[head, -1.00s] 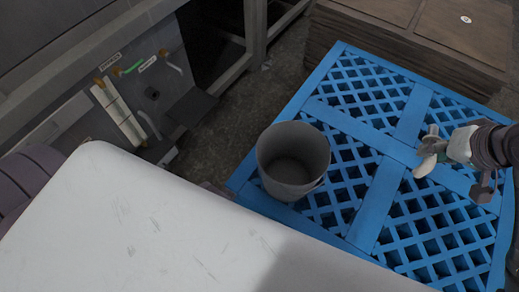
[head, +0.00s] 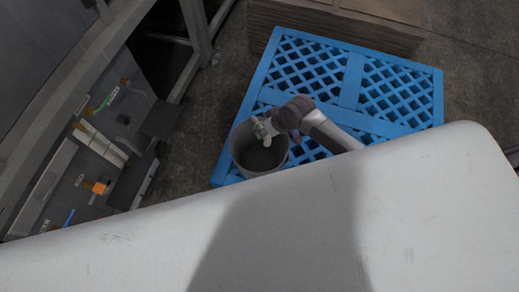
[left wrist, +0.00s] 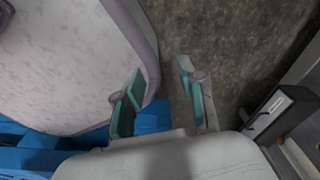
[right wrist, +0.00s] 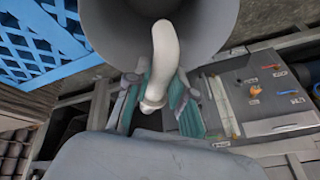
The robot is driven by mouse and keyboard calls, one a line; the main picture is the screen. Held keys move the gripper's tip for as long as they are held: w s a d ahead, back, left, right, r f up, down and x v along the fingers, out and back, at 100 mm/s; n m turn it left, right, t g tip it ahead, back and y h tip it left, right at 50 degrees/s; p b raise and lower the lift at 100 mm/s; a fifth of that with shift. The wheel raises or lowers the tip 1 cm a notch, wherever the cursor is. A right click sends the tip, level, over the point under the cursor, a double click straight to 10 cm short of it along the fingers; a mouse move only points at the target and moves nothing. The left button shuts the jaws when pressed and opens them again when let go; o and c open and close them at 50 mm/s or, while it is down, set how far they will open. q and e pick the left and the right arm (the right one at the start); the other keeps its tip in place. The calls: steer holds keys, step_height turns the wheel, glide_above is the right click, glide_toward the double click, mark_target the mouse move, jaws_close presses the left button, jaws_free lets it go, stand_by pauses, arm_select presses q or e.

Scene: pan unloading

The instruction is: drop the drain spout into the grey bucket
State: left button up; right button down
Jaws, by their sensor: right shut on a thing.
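The grey bucket (head: 240,155) stands upright on the blue pallet in the head view, and its wall fills the top of the right wrist view (right wrist: 110,30). My right gripper (head: 265,130) is over the bucket's mouth near the far rim. It is shut on the drain spout (right wrist: 164,50), a pale curved tube clamped between its greenish fingers in the right wrist view. The spout's free end points toward the bucket's interior. My left gripper (left wrist: 160,90) is open and empty in the left wrist view, with a clear gap between its fingers. It is not visible in the head view.
The blue lattice pallet (head: 350,80) lies on dark floor, with a brown stack (head: 330,22) behind it. A grey panel with fittings (head: 95,150) is at left, with an orange part (head: 98,187) on it. My own white body covers the foreground.

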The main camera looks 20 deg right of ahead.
steer(key=shift+s+f, duration=0.2)
steer(key=shift+s, duration=0.05)
steer(key=shift+f, duration=0.3)
arm_select(q)
step_height(320, 180, down, 6)
steer(key=b, duration=0.6)
steer(key=shift+s+f, duration=0.2)
steer(key=shift+s, duration=0.25)
arm_select(e)
step_height(320, 180, down, 6)
steer(key=shift+r, duration=0.15)
arm_select(q)
steer(key=shift+a, duration=0.1)
arm_select(e)
steer(key=c, duration=0.9)
jaws_free()
steer(key=shift+r, duration=0.1)
